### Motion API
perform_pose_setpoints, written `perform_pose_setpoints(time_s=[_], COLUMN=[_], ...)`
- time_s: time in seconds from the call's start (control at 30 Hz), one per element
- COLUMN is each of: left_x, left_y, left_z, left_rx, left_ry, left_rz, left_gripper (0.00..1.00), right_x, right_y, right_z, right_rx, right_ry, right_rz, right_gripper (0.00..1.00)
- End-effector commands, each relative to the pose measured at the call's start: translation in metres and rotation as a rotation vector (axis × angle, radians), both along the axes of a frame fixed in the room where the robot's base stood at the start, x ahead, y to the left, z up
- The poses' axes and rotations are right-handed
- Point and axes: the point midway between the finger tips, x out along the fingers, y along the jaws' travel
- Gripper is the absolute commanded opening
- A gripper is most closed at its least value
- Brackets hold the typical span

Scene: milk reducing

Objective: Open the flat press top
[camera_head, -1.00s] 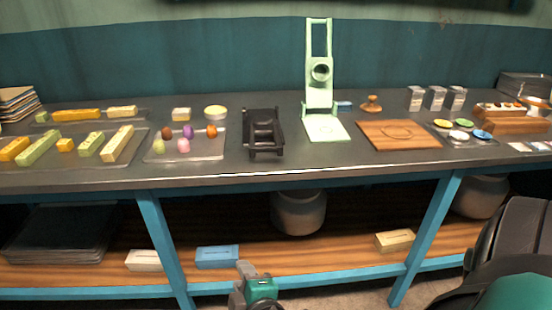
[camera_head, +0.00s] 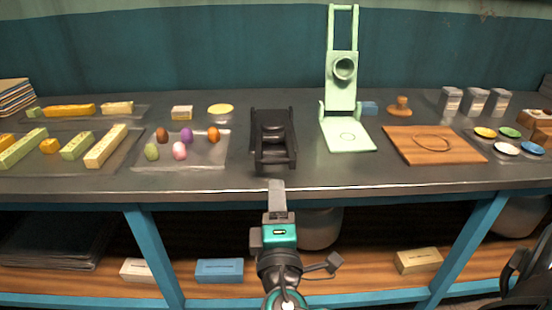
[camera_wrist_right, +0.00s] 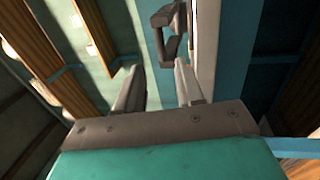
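A black press-like device (camera_head: 272,153) with a roller-like middle part stands near the front edge of the table. Right of it is a light green press (camera_head: 348,142) with a flat base and a tall upright part with a round hole and top handle. I cannot tell for sure which one is the flat press. My right gripper (camera_head: 277,184) is in front of the black device at the table's edge, apart from it. In the right wrist view the fingers (camera_wrist_right: 157,68) are spread and empty, with the black device (camera_wrist_right: 173,48) ahead of them.
A tray of colored egg shapes (camera_head: 150,167) lies left of the black device. A wooden board (camera_head: 425,152) lies right of the green press, with small colored dishes (camera_head: 507,148) beyond. The table's front edge (camera_head: 400,190) is close to my gripper. Boxes (camera_head: 220,270) sit on the lower shelf.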

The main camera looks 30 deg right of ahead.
Motion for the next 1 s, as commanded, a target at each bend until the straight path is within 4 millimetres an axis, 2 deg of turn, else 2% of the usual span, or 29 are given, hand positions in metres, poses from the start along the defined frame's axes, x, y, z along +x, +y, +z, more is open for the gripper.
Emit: perform_pose_setpoints(time_s=[0.2,0.43,0.6,0.9,1.0], left_x=[-0.002,-0.002,-0.002,-0.002,-0.002], left_y=[0.001,0.001,0.001,0.001,0.0], left_z=[0.002,0.003,0.002,0.002,0.003], left_rx=[0.003,0.003,0.004,0.0,-0.003], left_ry=[0.007,0.005,0.006,0.006,0.006], left_rz=[-0.001,0.0,0.001,0.005,0.006], left_gripper=[0.73,0.73,0.73,0.73,0.73], right_x=[0.041,0.072,0.082,0.084,0.084], right_y=[-0.025,-0.044,-0.05,-0.051,-0.051], right_z=[0.011,0.017,0.019,0.019,0.019], right_rx=[-0.004,-0.001,0.001,0.002,0.002], right_ry=[-0.002,0.0,0.001,0.002,0.003], right_rz=[-0.001,0.0,0.0,0.0,0.0], right_gripper=[0.37,0.37,0.37,0.37,0.28])
